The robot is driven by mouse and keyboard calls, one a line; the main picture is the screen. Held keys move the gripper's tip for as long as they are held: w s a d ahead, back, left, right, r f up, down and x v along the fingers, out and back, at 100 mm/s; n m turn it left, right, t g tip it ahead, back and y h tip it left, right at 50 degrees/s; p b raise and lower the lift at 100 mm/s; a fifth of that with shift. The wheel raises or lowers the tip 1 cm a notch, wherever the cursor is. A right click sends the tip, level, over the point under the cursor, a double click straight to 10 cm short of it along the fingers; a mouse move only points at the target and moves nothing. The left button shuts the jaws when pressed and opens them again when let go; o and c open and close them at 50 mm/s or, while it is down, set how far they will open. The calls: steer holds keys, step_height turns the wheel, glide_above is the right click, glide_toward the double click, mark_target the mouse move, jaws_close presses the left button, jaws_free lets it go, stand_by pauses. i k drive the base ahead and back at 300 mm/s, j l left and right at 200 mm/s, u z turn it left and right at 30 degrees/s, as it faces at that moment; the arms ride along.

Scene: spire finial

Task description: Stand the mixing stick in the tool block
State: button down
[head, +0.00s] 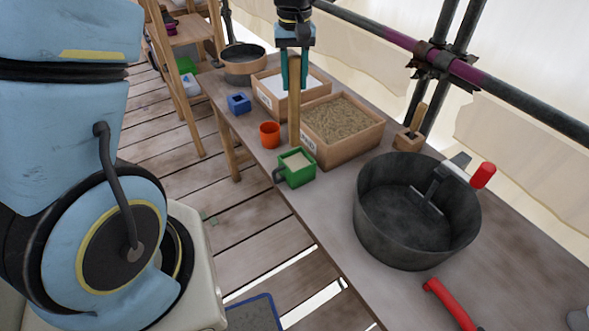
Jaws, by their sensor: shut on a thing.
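My gripper (294,82) is shut on the mixing stick (294,112), a long flat pale wooden stick. The stick hangs upright, in front of the wooden boxes in the head view. I cannot tell its height above the bench. A small wooden block (404,143), which looks like the tool block, sits at the bench's far edge, to the right of my gripper. A slim wooden piece (417,120) stands slightly tilted in or behind it. The block's openings are too small to make out.
A sand box (345,155) and a white-filled box (268,98) lie behind the stick. A green measure (295,180), orange cup (269,141) and blue box (239,107) stand near. A large dark tub (370,215) with a red-handled tool is right. Scaffold poles (415,48) run behind.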

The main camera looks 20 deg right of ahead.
mark_target(241, 107)
steer(key=i+j, duration=0.15)
steer(key=i, duration=0.3)
steer(key=i+j, duration=0.1)
steer(key=i, duration=0.35)
steer(key=i+j, duration=0.15)
steer(key=i, duration=0.35)
